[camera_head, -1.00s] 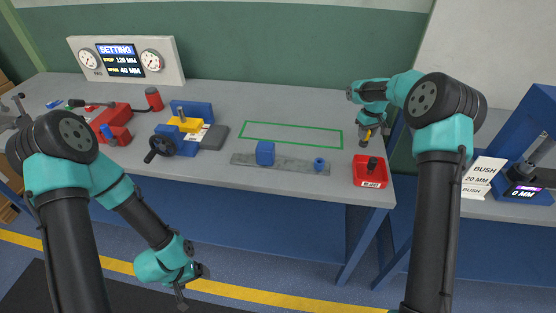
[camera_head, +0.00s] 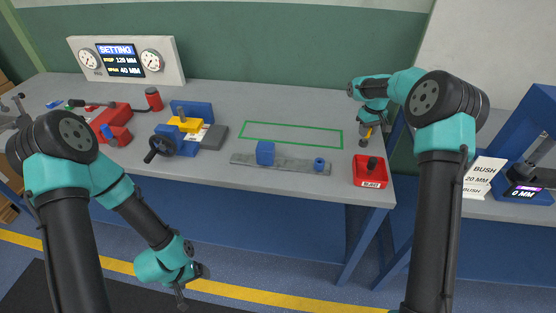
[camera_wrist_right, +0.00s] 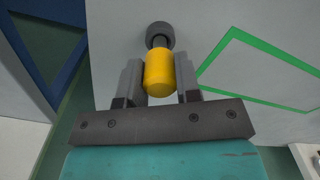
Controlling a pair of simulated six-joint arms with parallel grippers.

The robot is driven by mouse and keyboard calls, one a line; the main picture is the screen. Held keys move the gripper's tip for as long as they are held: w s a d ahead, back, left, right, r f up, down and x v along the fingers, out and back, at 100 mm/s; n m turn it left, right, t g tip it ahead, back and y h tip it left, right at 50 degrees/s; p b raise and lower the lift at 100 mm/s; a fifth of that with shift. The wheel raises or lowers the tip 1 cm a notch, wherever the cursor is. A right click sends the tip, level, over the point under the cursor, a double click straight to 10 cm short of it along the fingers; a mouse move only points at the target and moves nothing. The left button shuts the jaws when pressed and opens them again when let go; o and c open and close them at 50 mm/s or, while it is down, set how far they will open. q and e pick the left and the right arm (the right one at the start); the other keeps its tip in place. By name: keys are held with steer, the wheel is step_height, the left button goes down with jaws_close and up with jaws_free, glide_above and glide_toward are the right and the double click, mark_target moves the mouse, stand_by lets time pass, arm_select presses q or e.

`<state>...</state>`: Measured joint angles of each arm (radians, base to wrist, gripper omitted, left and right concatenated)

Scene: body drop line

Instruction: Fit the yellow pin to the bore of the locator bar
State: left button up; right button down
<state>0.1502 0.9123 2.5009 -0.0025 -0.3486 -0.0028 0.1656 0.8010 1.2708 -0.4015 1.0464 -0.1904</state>
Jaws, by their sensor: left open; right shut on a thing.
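The yellow pin (camera_wrist_right: 159,74) is between the two fingers of my right gripper (camera_wrist_right: 159,80), which is shut on it. A dark grey round part (camera_wrist_right: 159,36) shows at the pin's far end; I cannot tell whether it belongs to the pin or is a separate holder. In the head view the right gripper (camera_head: 367,127) is at the table's right end, behind the red tray. The grey locator bar (camera_head: 290,163) lies near the front edge, with a blue block (camera_head: 265,153) and a small blue ring (camera_head: 319,164) on it. My left gripper (camera_head: 181,290) is open and empty, in front of the table.
The red tray (camera_head: 369,181) holds a dark knob-like piece (camera_head: 372,163). A green outline (camera_head: 290,135) marks bare table behind the bar. A blue-and-yellow vise (camera_head: 185,125), red fixture (camera_head: 112,125) and gauge panel (camera_head: 125,60) stand left. A blue station (camera_head: 525,185) is at far right.

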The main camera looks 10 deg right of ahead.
steer(key=shift+r, duration=2.9)
